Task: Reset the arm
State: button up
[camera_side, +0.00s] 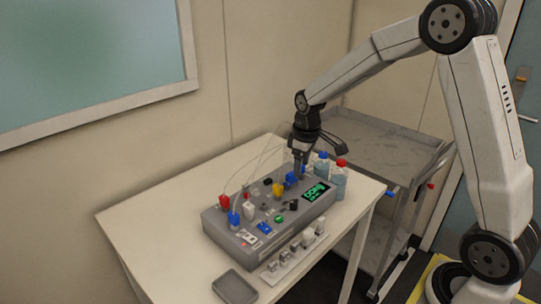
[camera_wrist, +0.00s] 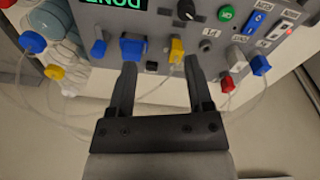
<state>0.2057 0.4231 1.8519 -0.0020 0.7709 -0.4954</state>
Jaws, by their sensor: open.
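My gripper (camera_side: 301,176) points down over the back right part of the grey bioreactor box (camera_side: 222,232), close to a blue connector (camera_side: 291,179) and a yellow connector (camera_side: 278,190). In the wrist view the gripper (camera_wrist: 160,66) has its two dark fingers spread with nothing held between them. The left fingertip is near the blue connector (camera_wrist: 132,48), and the yellow connector (camera_wrist: 176,50) shows between the fingertips, nearer the right one. I cannot tell whether either finger touches a connector. The box's green display (camera_side: 316,191) is lit and reads "DONE" upside down in the wrist view (camera_wrist: 115,4).
Bottles with blue and red caps (camera_side: 339,180) stand right behind the box. Thin tubes rise from red, blue and white connectors at its left. A small rack of vials (camera_side: 285,262) and an empty grey tray (camera_side: 235,287) lie in front. A metal cart (camera_side: 390,150) stands at right.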

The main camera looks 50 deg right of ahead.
jog(key=s+a+f+m, duration=0.1)
jog(key=s+a, duration=0.3)
jog(key=s, duration=0.4)
jog(key=s+a+f+m+t, duration=0.1)
jog(key=s+a+m, duration=0.1)
jog(key=s+a, duration=0.3)
jog(key=shift+s+a+f+t, duration=0.15)
jog(key=shift+s+f+t, duration=0.2)
jog(key=shift+s, duration=1.3)
